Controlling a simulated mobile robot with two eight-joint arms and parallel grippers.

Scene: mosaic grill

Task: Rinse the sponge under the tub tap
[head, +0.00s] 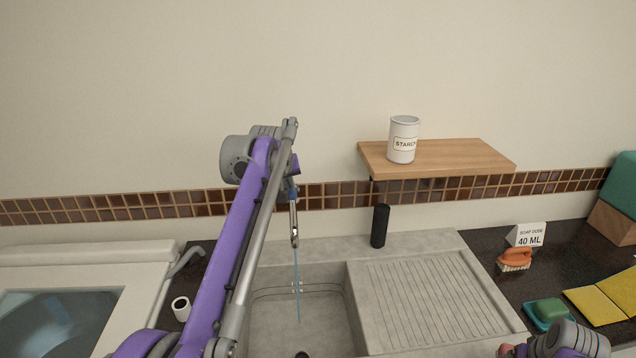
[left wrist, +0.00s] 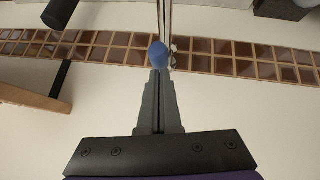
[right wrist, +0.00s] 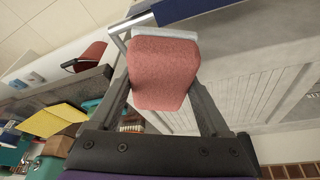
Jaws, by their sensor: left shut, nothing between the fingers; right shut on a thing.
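The tap (head: 294,222) stands over the grey stone tub (head: 335,305), and a thin blue stream of water (head: 298,285) falls from it into the basin. Its blue tip (left wrist: 158,52) shows right at the fingertips of my left gripper (left wrist: 158,75); I cannot tell whether they touch. The left gripper is shut and empty, and in the head view the arm mostly hides it. My right gripper (right wrist: 165,95) is shut on the sponge (right wrist: 162,75), a reddish block with a pale layer along one end. It is low in front of the tub, away from the water.
A ribbed drainboard (head: 425,300) lies right of the basin. A black cylinder (head: 380,226) stands behind it. A shelf (head: 450,158) holds a starch can (head: 403,140). At right are an orange brush (head: 515,260), a soap dish (head: 545,315) and yellow cloths (head: 600,300).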

